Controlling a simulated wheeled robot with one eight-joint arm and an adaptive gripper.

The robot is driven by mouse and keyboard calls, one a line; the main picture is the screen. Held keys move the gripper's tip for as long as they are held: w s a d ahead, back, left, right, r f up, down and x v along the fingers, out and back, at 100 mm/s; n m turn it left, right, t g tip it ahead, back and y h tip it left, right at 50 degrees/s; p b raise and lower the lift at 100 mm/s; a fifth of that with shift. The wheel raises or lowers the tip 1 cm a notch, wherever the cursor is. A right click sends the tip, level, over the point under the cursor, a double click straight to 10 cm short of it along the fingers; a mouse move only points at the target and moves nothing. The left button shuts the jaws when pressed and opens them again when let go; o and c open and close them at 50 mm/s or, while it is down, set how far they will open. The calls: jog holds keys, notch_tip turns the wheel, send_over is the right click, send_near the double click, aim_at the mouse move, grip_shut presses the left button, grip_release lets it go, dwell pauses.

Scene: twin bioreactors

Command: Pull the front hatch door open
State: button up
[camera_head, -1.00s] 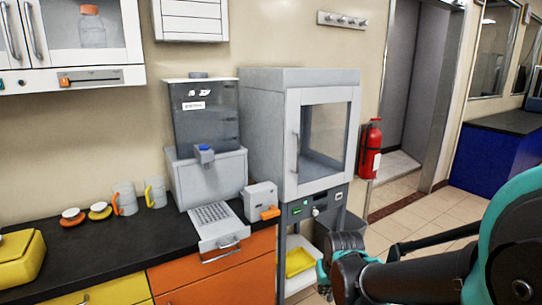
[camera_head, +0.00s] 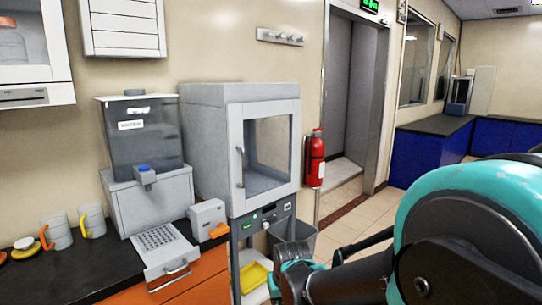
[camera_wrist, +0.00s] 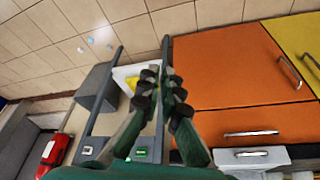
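The front hatch door (camera_head: 268,155) is a glass pane in a light frame on the front of a grey cabinet (camera_head: 205,150). It looks shut, with a vertical handle (camera_head: 240,167) along its left side. My gripper (camera_wrist: 160,76) shows in the wrist view with its two dark fingers drawn close together and nothing seen between them. It points down toward the stand under the cabinet and the floor. In the head view my arm lies low at the right, below and in front of the door, apart from the handle. My fingertips cannot be made out there.
A dispenser machine (camera_head: 145,140) and mugs (camera_head: 57,232) stand on the black counter (camera_head: 95,270) at left. A small grey device (camera_head: 207,216) sits near the handle side. Orange drawers (camera_wrist: 215,75) lie below. A red extinguisher (camera_head: 316,160) hangs right of the cabinet. Tiled floor is open at right.

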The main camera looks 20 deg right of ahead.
jog(key=shift+o, duration=0.9)
jog(key=shift+w+a+r+m, duration=0.2)
jog(key=shift+w+m, duration=0.1)
jog(key=shift+m, duration=0.1)
jog(key=w+a+r+m+t+y, duration=0.25)
jog(key=w+r+m+y, duration=0.45)
jog(key=w+r+m, duration=0.45)
jog(key=w+d+r+m+t+y, duration=0.2)
jog(key=w+d+r+m+t, duration=0.3)
jog(key=r+m, duration=0.3)
jog(key=w+d+r+m+t+y, duration=0.2)
jog(key=w+d+r+m, duration=0.4)
jog(key=w+r+m, duration=0.25)
send_over(244, 184)
jog(key=shift+w+r+n, duration=0.1)
jog(key=shift+w+n, duration=0.2)
jog(key=shift+c, duration=0.5)
grip_shut()
